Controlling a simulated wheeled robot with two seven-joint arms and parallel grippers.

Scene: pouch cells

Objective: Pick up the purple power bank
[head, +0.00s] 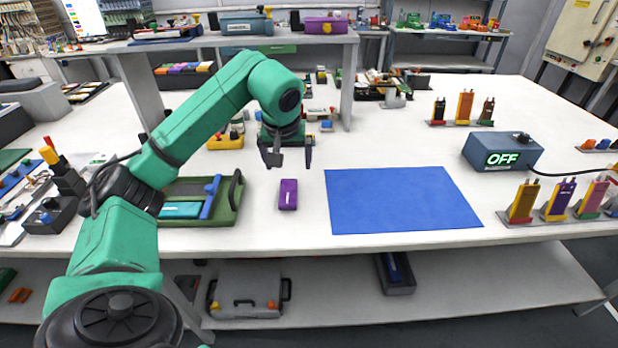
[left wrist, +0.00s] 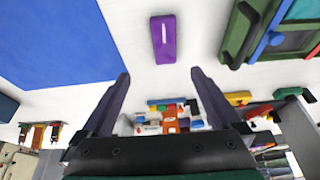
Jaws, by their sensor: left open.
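The purple power bank (head: 288,194) lies flat on the white table, between the green tray and the blue mat. It also shows in the left wrist view (left wrist: 163,39), at the top centre, with a small white mark on its face. My left gripper (head: 288,160) is open and empty, pointing down above the table a little behind the power bank. In the left wrist view its two fingers (left wrist: 160,85) are spread wide, with the power bank beyond their tips and apart from them. My right gripper is not in view.
A blue mat (head: 400,200) lies right of the power bank. A green tray (head: 222,210) with a handle stands close on its left. A grey box reading OFF (head: 503,150) and upright pouch cells (head: 522,202) stand at the right. A raised shelf (head: 240,42) spans behind my arm.

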